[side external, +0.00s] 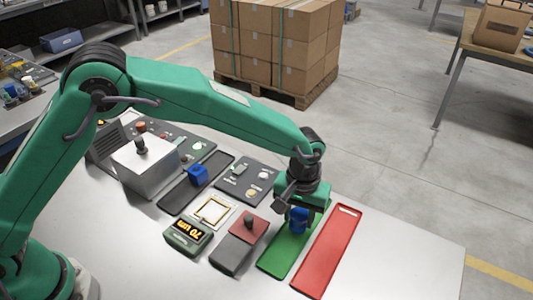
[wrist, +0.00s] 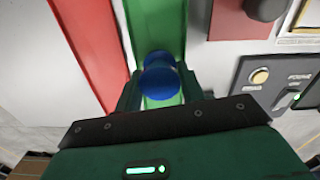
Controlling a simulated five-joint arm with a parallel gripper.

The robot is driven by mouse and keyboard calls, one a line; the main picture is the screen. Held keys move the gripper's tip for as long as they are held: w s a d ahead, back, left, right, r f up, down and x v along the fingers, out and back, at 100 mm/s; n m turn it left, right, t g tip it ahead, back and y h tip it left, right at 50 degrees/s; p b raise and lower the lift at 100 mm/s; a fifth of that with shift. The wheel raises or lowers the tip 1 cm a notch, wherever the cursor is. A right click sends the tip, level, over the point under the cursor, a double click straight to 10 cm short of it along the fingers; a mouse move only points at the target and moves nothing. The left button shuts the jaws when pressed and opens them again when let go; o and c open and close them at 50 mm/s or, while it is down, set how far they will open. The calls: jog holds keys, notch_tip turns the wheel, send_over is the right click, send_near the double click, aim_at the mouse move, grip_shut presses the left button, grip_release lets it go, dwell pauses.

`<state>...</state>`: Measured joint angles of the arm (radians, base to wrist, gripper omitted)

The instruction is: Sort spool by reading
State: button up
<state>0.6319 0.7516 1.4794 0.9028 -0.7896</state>
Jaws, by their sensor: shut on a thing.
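My gripper (side external: 300,222) is shut on a blue spool (side external: 299,217), over the far part of the green tray (side external: 281,258). In the wrist view the blue spool (wrist: 160,80) sits between the fingers with the green tray beneath it; I cannot tell whether it touches the tray. The red tray (side external: 327,252) lies alongside, empty. Another blue spool (side external: 198,174) stands in a dark tray (side external: 178,197) to the left. A dark green gauge (side external: 188,235) has an orange display that seems to read 70 um. A pale square plate (side external: 214,211) lies behind it.
A grey block with a red top and black knob (side external: 248,227) stands left of the green tray. A button panel (side external: 247,182) and a grey box with a knob (side external: 144,165) stand behind. The table right of the red tray is clear.

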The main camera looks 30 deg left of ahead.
aim_at(299, 213)
jog(key=shift+f, duration=0.8)
dwell(0.6)
jog(key=o, duration=1.1)
jog(key=shift+r, duration=3.9)
jog(key=shift+a+r, duration=0.1)
